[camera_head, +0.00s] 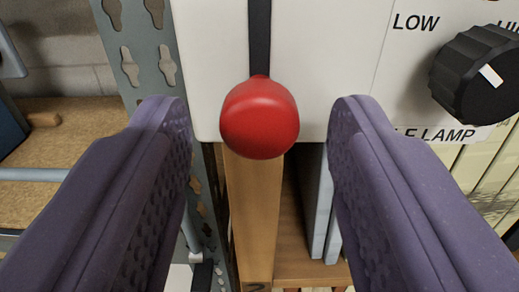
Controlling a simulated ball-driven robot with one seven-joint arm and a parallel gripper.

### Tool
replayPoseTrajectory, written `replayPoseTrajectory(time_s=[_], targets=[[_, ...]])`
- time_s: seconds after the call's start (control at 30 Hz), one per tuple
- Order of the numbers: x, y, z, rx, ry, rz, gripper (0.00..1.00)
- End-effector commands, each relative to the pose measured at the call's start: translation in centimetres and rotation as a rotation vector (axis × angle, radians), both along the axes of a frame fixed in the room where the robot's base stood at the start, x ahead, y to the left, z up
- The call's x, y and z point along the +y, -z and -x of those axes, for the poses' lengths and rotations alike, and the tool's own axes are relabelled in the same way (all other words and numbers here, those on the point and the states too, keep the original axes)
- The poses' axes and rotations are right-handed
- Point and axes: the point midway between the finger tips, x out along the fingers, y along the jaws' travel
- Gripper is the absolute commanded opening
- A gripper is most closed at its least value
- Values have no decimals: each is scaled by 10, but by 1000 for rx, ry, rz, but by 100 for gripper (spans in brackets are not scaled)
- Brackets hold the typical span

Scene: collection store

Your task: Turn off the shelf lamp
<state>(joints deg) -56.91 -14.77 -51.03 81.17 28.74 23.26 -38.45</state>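My gripper (260,125) is open, with its two purple fingers on either side of a red knob (259,118). A gap shows between the knob and each finger. The knob is the rounded end of a lever in a dark vertical slot (259,38) on a white panel (215,60). It sits at the bottom end of the slot. A black dial (476,75) with a white pointer mark is at the right. A label (440,134) below it reads "LE LAMP", partly hidden by the right finger. "LOW" is printed left of the dial.
A perforated grey metal upright (146,55) stands left of the panel. A wooden shelf board (60,125) is at the far left. Below the panel are a wooden post (252,205) and grey upright boards (322,205). Cream-coloured items (485,170) stand at the right.

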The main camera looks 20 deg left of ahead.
Motion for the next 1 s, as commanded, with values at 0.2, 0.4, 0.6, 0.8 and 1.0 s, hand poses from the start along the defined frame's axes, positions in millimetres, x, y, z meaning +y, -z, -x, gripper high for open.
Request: replayPoseTrajectory(time_s=[0.2, 0.4, 0.6, 0.8, 1.0], targets=[[-5, 1, 8, -2, 2, -4, 51], [-16, 3, 42, -3, 3, -3, 51], [-23, 1, 69, -1, 1, 0, 51], [-25, 0, 75, 0, 1, 0, 51], [-24, 0, 74, 0, 0, 0, 51]])
